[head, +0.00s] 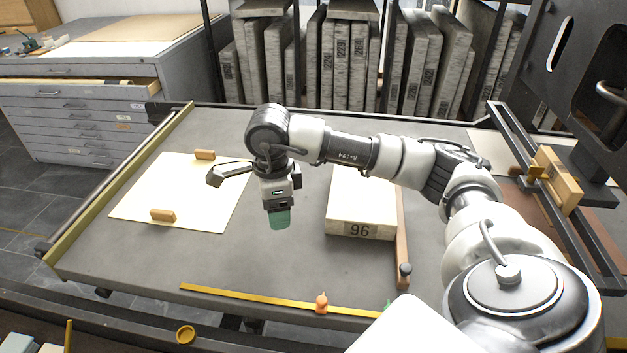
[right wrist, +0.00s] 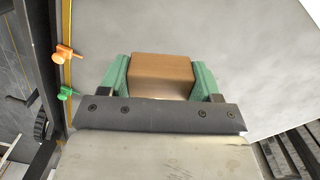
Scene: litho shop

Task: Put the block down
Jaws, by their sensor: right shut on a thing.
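My right gripper (head: 279,219) hangs above the grey table bed, fingers down, between the cream paper sheet (head: 190,190) and the pale stone (head: 361,231) marked 96. In the right wrist view its green fingers (right wrist: 161,80) are shut on a brown wooden block (right wrist: 163,70), one on each side. The held block does not show in the head view. The gap under it cannot be told. Two small wooden blocks lie on the sheet, one at its far edge (head: 205,154) and one at its near edge (head: 163,215). My left gripper is not in view.
A yellow ruler strip (head: 250,297) with an orange peg (head: 321,302) runs along the near edge. A brown wooden bar (head: 402,245) lies right of the stone. The grey bed (head: 230,262) is bare in front of the sheet. A press frame (head: 550,200) stands at right.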

